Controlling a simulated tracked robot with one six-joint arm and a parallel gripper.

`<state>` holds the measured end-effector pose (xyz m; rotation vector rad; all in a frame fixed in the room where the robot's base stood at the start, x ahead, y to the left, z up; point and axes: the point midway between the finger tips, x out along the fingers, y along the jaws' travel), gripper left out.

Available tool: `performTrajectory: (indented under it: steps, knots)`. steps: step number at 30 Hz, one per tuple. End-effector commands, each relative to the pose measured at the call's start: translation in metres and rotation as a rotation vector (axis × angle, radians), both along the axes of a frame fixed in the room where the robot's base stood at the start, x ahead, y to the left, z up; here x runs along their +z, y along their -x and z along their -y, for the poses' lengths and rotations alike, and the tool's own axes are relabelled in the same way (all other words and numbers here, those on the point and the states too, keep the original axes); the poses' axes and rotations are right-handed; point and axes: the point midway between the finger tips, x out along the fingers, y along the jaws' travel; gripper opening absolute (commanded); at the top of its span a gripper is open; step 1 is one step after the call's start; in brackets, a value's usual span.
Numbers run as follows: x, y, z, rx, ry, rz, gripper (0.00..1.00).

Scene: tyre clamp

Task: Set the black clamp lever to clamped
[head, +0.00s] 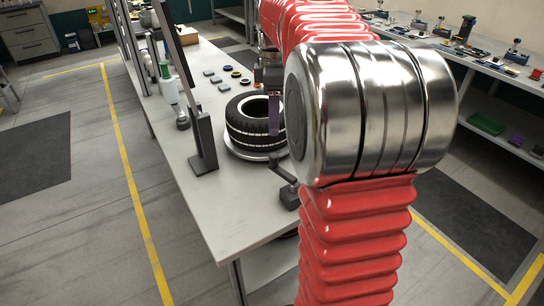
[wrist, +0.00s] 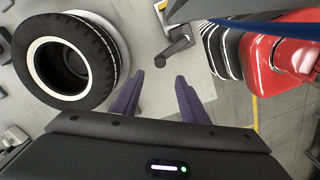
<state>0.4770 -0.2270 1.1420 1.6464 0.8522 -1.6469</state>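The black clamp lever (head: 282,172) stands on a dark block at the bench's right edge, just in front of the tyre. It also shows in the wrist view (wrist: 178,45), top centre, beyond my fingertips. The black tyre (head: 247,122) lies flat on a round metal plate; it fills the upper left of the wrist view (wrist: 92,50). My gripper (wrist: 158,75) is open, with its two purple fingers apart and nothing between them. In the head view my gripper (head: 274,128) hangs beside the tyre's right side, partly hidden by my arm. The fingertips are apart from the lever.
A dark upright screen (head: 203,140) stands on the bench left of the tyre. A spray bottle (head: 168,84) and several small dark blocks (head: 222,86) lie further back. The near end of the bench (head: 235,215) is clear. Another laden bench (head: 490,62) runs along the right.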

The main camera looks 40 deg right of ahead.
Motion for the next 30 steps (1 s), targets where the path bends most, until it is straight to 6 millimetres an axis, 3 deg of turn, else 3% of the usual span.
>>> performTrajectory:
  steps: [21,30]
  knots:
    - [-0.105,0.001,0.000,-0.001,-0.002,-0.002,0.40]
    - [-0.129,0.001,0.000,-0.001,-0.001,-0.001,0.40]
